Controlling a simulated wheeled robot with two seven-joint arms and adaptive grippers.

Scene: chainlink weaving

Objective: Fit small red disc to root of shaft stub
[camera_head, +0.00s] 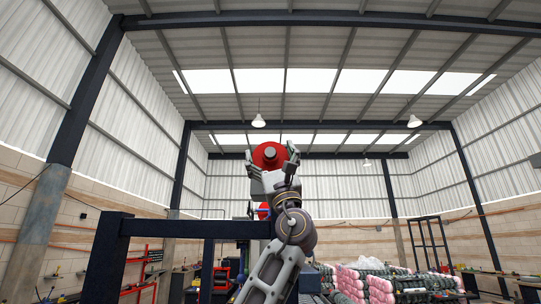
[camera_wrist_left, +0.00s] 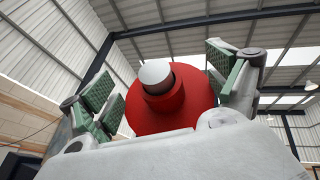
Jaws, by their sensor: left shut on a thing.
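A red disc (camera_head: 260,161) stands up between the fingers of my left gripper (camera_head: 271,153) in the head view. In the left wrist view the red disc (camera_wrist_left: 192,112) fills the middle, between green-padded fingers at left and right. A smaller raised red collar (camera_wrist_left: 168,100) sits on its face, around a short grey shaft stub (camera_wrist_left: 155,73). The stub's rounded end sticks out past the collar. Whether collar and disc are separate pieces I cannot tell. The gripper is shut on the red disc, fingers wide apart. The contact points are partly hidden. My right gripper is not in view.
A dark frame (camera_head: 180,228) stands behind my left arm at left. Stacked pink and grey rolls (camera_head: 372,283) lie at lower right, near a dark open rack (camera_head: 430,243). A shelf with red parts (camera_head: 150,265) stands at lower left. The space above the gripper looks clear.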

